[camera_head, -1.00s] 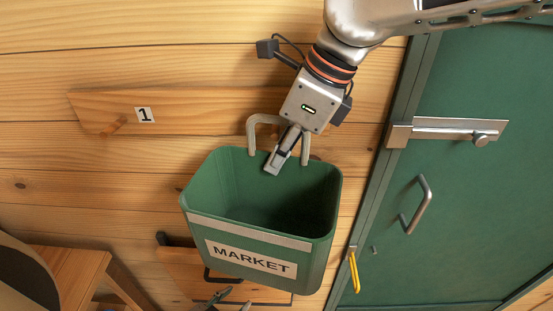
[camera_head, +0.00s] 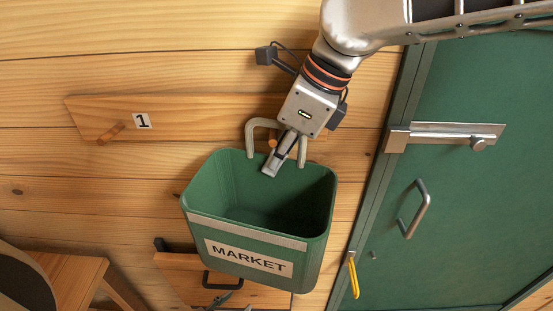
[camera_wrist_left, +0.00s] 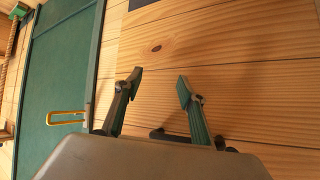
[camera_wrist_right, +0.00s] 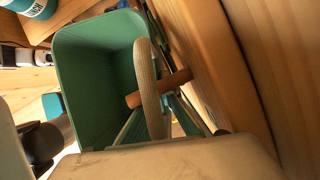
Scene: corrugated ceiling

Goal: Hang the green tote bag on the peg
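The green tote bag (camera_head: 205,205), labelled MARKET, is upright near the plank wall. Its pale handle (camera_head: 252,132) stands up from the rim. My right gripper (camera_head: 270,168) reaches down at the handle; its fingers close around the handle (camera_wrist_right: 152,85) in the right wrist view. A wooden peg (camera_wrist_right: 178,80) crosses behind the handle there, showing on both sides. In the head view a bit of this peg (camera_head: 272,142) shows beside the gripper. My left gripper (camera_wrist_left: 155,88) is open and empty, facing the planks; in the head view it is low, below the bag, mostly hidden.
Another peg (camera_head: 112,132) is on the wall board (camera_head: 185,112), beside the label 1. A green door (camera_head: 460,180) with a latch and handle is at the right; a yellow hook (camera_head: 353,277) hangs at its edge. A wooden stool (camera_head: 70,275) stands lower left.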

